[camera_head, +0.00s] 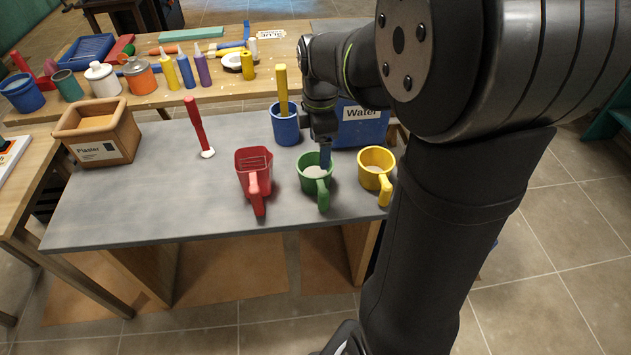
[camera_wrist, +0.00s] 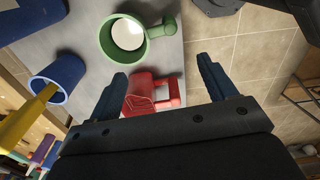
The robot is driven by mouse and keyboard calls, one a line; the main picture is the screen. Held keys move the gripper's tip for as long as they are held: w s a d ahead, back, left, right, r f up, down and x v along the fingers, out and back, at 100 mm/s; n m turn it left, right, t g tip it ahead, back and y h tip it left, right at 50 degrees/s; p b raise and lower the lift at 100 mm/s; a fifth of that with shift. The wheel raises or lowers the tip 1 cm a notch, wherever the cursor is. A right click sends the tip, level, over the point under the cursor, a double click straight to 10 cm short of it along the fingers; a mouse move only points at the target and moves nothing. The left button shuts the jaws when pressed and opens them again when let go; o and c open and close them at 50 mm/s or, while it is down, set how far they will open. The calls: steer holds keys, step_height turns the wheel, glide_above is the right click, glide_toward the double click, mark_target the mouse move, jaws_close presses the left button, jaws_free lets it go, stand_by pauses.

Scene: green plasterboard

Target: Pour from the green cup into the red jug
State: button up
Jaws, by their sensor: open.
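The green cup (camera_head: 307,184) stands upright on the grey table top, its handle towards the front. In the wrist view the green cup (camera_wrist: 107,40) holds something white and lies beyond the fingers, not between them. My gripper (camera_head: 325,157) appears over the cup's far side in the head view; height above it is hard to judge. In the wrist view my gripper (camera_wrist: 163,78) is open and empty, its blue fingers wide apart. The red jug (camera_head: 246,180) stands left of the green cup, handle forward. It also shows in the wrist view (camera_wrist: 140,92), below and between the fingers.
A yellow cup (camera_head: 376,156) stands close right of the green cup. Behind are a blue cup (camera_head: 286,130) holding a yellow-handled tool and a blue Water container (camera_head: 358,134). A red-handled tool (camera_head: 198,125) and a Plaster box (camera_head: 100,150) are left. The table's front left is clear.

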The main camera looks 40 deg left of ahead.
mark_target(322, 195)
steer(key=f, duration=1.2)
steer(key=d+f, duration=0.1)
steer(key=f, duration=0.5)
steer(key=shift+w, duration=0.1)
steer(key=c, duration=1.1)
step_height(322, 195, up, 10)
steer(key=shift+r, duration=0.1)
steer(key=o, duration=0.5)
steer(key=c, duration=0.5)
steer(key=shift+a, duration=0.15)
